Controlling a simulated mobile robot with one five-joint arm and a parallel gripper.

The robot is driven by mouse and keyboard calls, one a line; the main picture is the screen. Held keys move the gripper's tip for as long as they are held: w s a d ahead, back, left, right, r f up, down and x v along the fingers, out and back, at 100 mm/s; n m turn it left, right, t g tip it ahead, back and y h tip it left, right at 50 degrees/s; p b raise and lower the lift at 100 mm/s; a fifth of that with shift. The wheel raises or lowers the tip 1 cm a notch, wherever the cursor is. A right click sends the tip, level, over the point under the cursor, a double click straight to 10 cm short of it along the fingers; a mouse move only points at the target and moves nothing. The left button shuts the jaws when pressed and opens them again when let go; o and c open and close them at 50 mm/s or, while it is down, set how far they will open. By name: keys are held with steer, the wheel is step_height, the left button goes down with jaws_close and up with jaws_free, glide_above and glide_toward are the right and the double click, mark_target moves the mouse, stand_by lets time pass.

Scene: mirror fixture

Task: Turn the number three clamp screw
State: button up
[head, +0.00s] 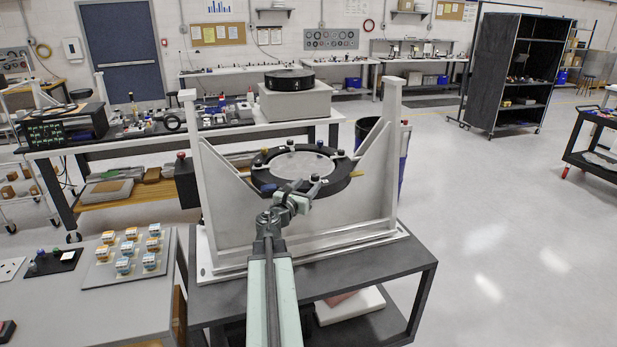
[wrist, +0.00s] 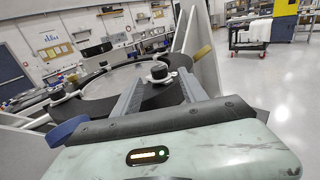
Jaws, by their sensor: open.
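The mirror fixture holds a black ring (head: 338,182) around a pale round mirror (head: 303,164), between two white uprights. Several small dark knobs, likely the clamp screws, stand around the ring; no numbers on them are readable. My gripper (head: 302,187) is at the ring's near edge, right of a blue part (head: 268,188). In the wrist view my gripper (wrist: 161,76) is open, and a dark knob with a pale base (wrist: 159,70) appears between its fingertips. I cannot tell whether either finger touches it. The blue part also shows in the wrist view (wrist: 66,130), lower left.
The fixture's white uprights (head: 390,150) flank the ring, and it stands on a dark cart (head: 400,262). A grey table (head: 60,310) with small boxed parts is at left. A long bench with a black disc (head: 289,79) is behind. Open floor lies to the right.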

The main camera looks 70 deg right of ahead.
mark_target(313, 178)
steer(key=d, duration=0.7)
steer(key=shift+s+d, duration=0.1)
steer(key=shift+d, duration=0.2)
steer(key=shift+a, duration=0.1)
jaws_close()
